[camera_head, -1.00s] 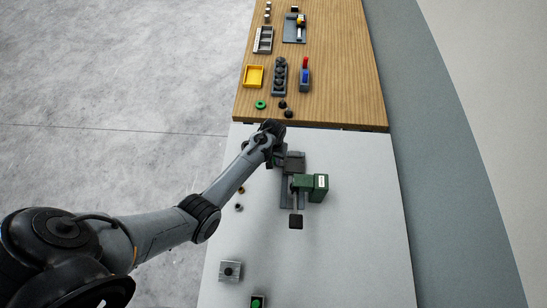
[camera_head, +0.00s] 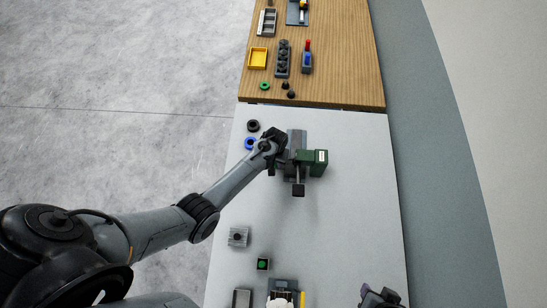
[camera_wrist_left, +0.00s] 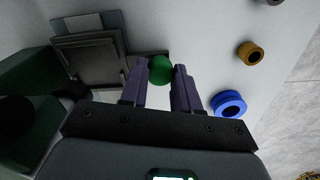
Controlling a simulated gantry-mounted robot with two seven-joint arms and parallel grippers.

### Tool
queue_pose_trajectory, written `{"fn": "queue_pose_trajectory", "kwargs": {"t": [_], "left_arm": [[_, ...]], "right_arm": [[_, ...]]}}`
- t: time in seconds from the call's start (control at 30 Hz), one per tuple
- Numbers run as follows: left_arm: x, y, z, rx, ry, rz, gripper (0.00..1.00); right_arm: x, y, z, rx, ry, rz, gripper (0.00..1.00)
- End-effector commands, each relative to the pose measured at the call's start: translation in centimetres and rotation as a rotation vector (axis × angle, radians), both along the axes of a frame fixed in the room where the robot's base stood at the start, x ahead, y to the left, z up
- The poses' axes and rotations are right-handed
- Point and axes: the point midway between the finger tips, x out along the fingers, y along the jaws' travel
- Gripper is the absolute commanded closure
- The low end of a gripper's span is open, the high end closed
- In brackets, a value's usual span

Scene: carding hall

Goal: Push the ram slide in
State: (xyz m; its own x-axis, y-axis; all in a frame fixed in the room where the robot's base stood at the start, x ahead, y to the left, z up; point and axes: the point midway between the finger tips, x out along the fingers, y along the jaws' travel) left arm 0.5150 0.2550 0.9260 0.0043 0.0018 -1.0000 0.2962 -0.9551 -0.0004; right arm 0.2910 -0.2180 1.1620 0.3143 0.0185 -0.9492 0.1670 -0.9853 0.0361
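The ram slide is part of a green-bodied press (camera_head: 314,160) on the white table. Its grey rail (camera_head: 297,138) shows beyond my left gripper (camera_head: 276,146), and a dark block (camera_head: 298,190) sticks out at the near end. In the left wrist view the slide shows as a grey plate (camera_wrist_left: 92,58) beside the green body. The arm hides part of the slide in the head view.
A blue ring (camera_head: 249,143) and a black ring (camera_head: 253,125) lie left of the gripper. A brown ring (camera_wrist_left: 249,53) shows in the wrist view. A grey knob box (camera_head: 238,237) and green-button box (camera_head: 263,264) stand nearer. A dark object (camera_head: 380,297) is cut off below.

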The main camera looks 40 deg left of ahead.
Motion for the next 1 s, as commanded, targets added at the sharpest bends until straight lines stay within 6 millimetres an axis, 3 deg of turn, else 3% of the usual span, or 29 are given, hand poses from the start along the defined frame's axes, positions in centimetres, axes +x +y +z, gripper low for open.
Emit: {"fn": "queue_pose_trajectory", "kwargs": {"t": [0.03,0.17,0.57,1.0], "left_arm": [[-0.1,-0.2,0.1,-0.003,0.006,-0.004,0.63],[-0.1,-0.2,0.1,-0.003,0.005,-0.003,0.44],[0.0,-0.1,0.6,-0.001,0.002,-0.002,0.44],[0.0,-0.1,7.2,-0.001,0.000,-0.002,0.44]], "right_arm": [[-0.1,0.0,0.0,-0.001,0.003,0.000,0.57],[-0.4,0.0,-0.2,0.001,0.010,-0.001,0.57],[-0.4,0.0,-0.1,0.003,0.012,-0.003,0.57],[-0.3,0.0,0.3,0.003,0.007,-0.003,0.57]]}}
